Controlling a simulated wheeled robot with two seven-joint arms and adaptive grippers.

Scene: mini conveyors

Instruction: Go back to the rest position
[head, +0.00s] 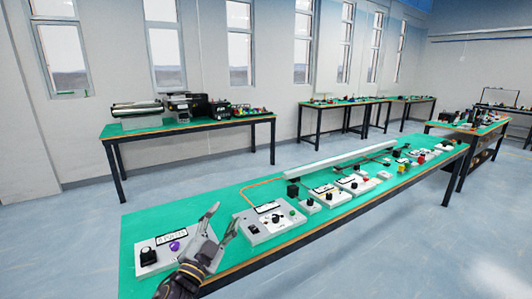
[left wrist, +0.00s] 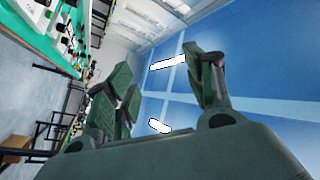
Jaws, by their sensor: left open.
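My left gripper (head: 222,230) is open and empty in the head view. It is above the front edge of the long green table (head: 188,214), between two control boxes. In the left wrist view its two fingers (left wrist: 165,95) stand apart with nothing between them, against a blue wall and the ceiling. The control box with a purple button (head: 172,252) lies to its left in the head view. The control box with a green button (head: 268,222) lies to its right. My right gripper is in neither view.
A white mini conveyor (head: 335,158) runs along the long table, with several small control boxes in front of it. A second green table (head: 190,128) with machines stands by the windows. More tables (head: 345,102) stand at the back. The floor (head: 420,262) at front right is clear.

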